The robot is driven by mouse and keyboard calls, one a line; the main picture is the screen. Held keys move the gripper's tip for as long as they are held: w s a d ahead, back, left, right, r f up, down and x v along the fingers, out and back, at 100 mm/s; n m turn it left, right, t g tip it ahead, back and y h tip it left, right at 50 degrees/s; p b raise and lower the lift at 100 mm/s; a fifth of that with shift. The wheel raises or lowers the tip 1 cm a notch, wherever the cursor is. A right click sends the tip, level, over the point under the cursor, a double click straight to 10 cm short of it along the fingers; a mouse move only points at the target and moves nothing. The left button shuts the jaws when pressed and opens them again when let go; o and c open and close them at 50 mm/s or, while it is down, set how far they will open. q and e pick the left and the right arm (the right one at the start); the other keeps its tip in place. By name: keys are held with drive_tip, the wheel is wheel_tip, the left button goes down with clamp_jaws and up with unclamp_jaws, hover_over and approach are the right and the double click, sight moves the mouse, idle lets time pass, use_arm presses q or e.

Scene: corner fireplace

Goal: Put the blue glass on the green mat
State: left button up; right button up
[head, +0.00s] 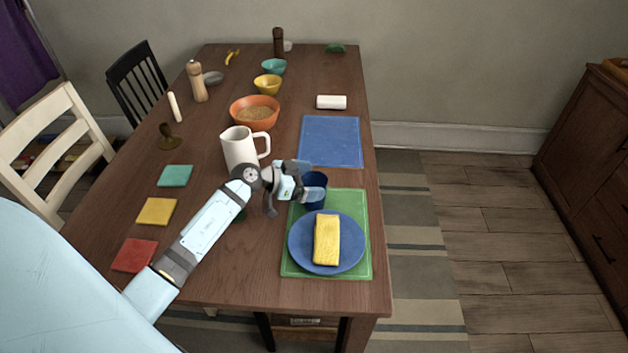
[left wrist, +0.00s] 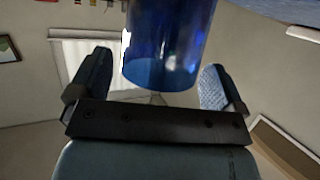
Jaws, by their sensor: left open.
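The blue glass (head: 315,194) appears upright at the back part of the green mat (head: 365,235); a finger of my left gripper hides part of it. My left gripper (head: 293,201) is open, with its fingers close to the glass on its left side. In the left wrist view the glass (left wrist: 168,45) shows between the two spread fingers (left wrist: 155,85), with a gap visible on each side. A blue plate (head: 298,246) with a folded yellow cloth (head: 326,240) covers much of the mat. My right gripper is not in view.
A white pitcher (head: 240,150) stands just behind my left gripper. An orange bowl (head: 254,112) is farther back, and a blue mat (head: 331,142) lies behind the green one. Teal (head: 175,176), yellow (head: 156,211) and red (head: 134,255) squares lie along the table's left side.

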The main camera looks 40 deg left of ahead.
use_arm(q)
drive_tip(key=p+v, duration=0.1)
drive_tip(key=v, duration=0.9)
drive_tip(key=shift+s+a+r, duration=0.15)
drive_tip(key=shift+s+r, duration=0.05)
drive_tip(key=shift+s, duration=0.05)
drive_tip(key=shift+s+f, duration=0.1)
